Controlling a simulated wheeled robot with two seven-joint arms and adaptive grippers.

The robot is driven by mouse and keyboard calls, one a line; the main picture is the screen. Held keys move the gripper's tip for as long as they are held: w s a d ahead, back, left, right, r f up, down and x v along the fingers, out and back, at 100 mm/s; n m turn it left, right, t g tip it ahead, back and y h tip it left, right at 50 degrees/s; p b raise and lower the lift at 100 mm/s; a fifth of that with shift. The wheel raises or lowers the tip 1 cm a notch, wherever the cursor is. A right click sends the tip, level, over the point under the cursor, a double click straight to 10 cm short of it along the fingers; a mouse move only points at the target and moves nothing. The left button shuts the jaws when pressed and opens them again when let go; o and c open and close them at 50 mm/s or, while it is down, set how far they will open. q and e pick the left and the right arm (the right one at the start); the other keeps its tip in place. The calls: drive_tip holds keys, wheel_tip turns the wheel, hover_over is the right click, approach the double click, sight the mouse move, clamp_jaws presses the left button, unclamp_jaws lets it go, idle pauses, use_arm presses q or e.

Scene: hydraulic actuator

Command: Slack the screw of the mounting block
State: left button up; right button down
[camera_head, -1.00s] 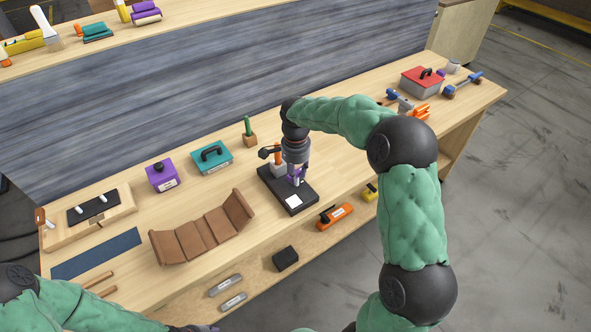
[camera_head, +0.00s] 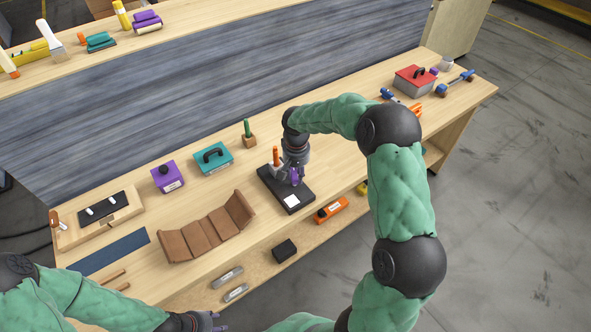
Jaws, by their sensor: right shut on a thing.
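The black base plate (camera_head: 299,204) with a white label lies on the bench. The small grey mounting block (camera_head: 278,171) stands on it, with an upright orange part (camera_head: 276,156) rising from it. My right gripper (camera_head: 295,180) points down over the plate, just right of the block. It is shut at the screw, which its purple-tipped fingers and wrist mostly hide. My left gripper (camera_head: 214,323) shows at the bottom edge, away from the plate. Its fingers are partly cut off, and I cannot tell how far they are apart.
A brown folded holder (camera_head: 208,228), a teal box (camera_head: 213,160), a purple box (camera_head: 166,177) and a cactus pot (camera_head: 249,139) stand left of the plate. An orange tool (camera_head: 331,210) and a black block (camera_head: 285,250) lie on the lower shelf. A red-lidded box (camera_head: 415,80) stands far right.

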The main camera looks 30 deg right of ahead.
drive_tip(key=n+p, duration=0.1)
drive_tip(key=n, duration=0.1)
drive_tip(key=n+p, duration=0.1)
drive_tip(key=n, duration=0.2)
drive_tip(key=shift+w+d, duration=0.1)
drive_tip(key=shift+d, duration=0.1)
idle(0.3)
drive_tip(key=c, duration=0.9)
unclamp_jaws()
wheel_tip(320, 180, up, 12)
idle(0.3)
